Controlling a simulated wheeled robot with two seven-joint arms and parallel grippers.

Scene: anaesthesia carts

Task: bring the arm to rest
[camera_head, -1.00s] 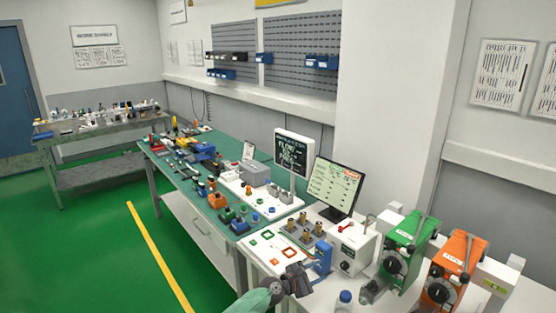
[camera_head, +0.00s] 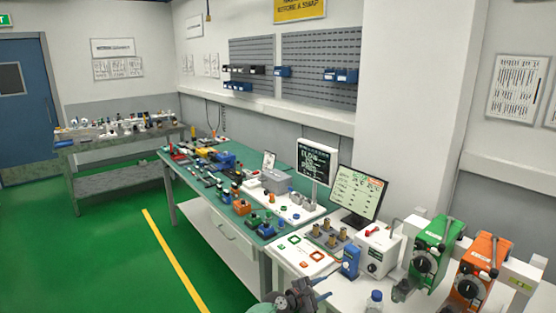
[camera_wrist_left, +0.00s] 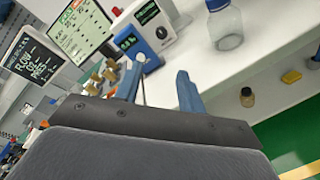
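My left gripper (camera_head: 325,288) shows at the bottom of the head view, in front of the white bench (camera_head: 345,292). In the left wrist view its two blue fingers (camera_wrist_left: 158,82) stand apart with nothing between them. The gripper is open and empty, apart from the objects around it. A blue handheld device (camera_head: 350,261) stands on the bench just beyond it. My right gripper is in neither view.
A monitor (camera_head: 358,193) stands behind. Green floor (camera_head: 100,260) at left is clear.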

